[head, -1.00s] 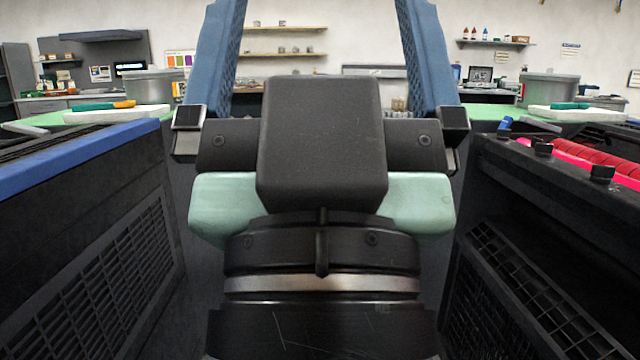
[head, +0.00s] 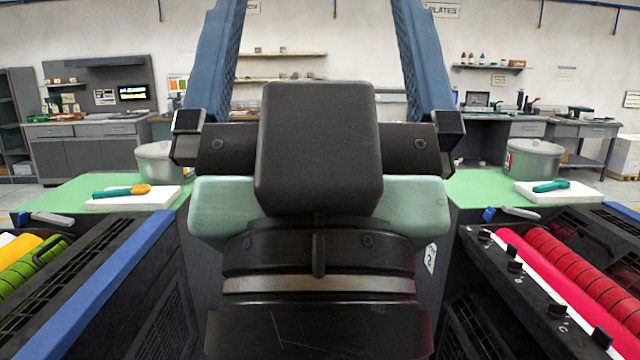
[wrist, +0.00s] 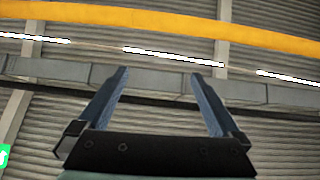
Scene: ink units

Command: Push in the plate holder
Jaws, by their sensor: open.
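My gripper (head: 318,70) fills the middle of the head view, with two blue fingers spread wide apart and pointing upward. It is open, with nothing between the fingers. In the wrist view my gripper (wrist: 165,100) is also open and empty, facing the ceiling. I cannot make out the plate holder in either view. The ink units stand on both sides: the left one has yellow and green rollers (head: 30,270), the right one has pink and red rollers (head: 580,270). My arm hides the middle between them.
Green worktops (head: 75,198) lie beyond each unit, with a white board (head: 132,202), a teal-handled tool (head: 552,186) and metal pots (head: 533,159). Grey benches (head: 85,150) and shelves line the back wall. A narrow gap runs between the units.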

